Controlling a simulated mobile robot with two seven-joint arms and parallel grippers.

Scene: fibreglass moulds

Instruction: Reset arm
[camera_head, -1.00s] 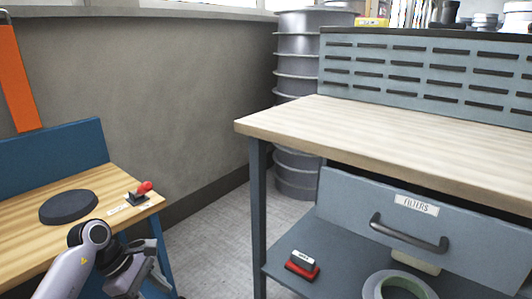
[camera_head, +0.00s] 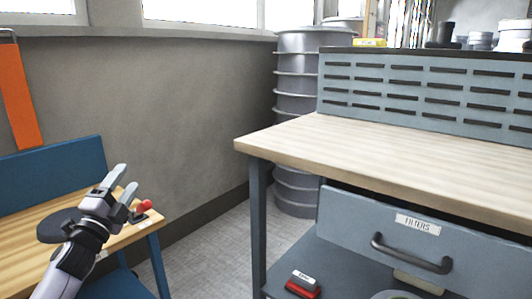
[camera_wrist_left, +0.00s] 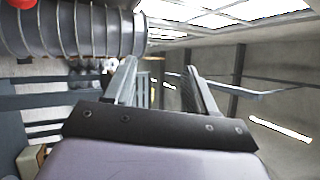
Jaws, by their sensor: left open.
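My left gripper (camera_head: 122,190) is open and empty in the head view, its fingers pointing up and to the right. It is raised in front of the small wooden table on the left. In the left wrist view its two fingers (camera_wrist_left: 160,82) stand apart with nothing between them. My right gripper is not in view.
The wooden table (camera_head: 22,232) holds a dark round disc (camera_head: 58,222) and a red-handled stamp (camera_head: 142,210). On the right stands a workbench (camera_head: 380,150) with a drawer (camera_head: 400,228) labelled FILTERS. A ribbed grey column (camera_head: 296,90) stands behind. Floor shows between the tables.

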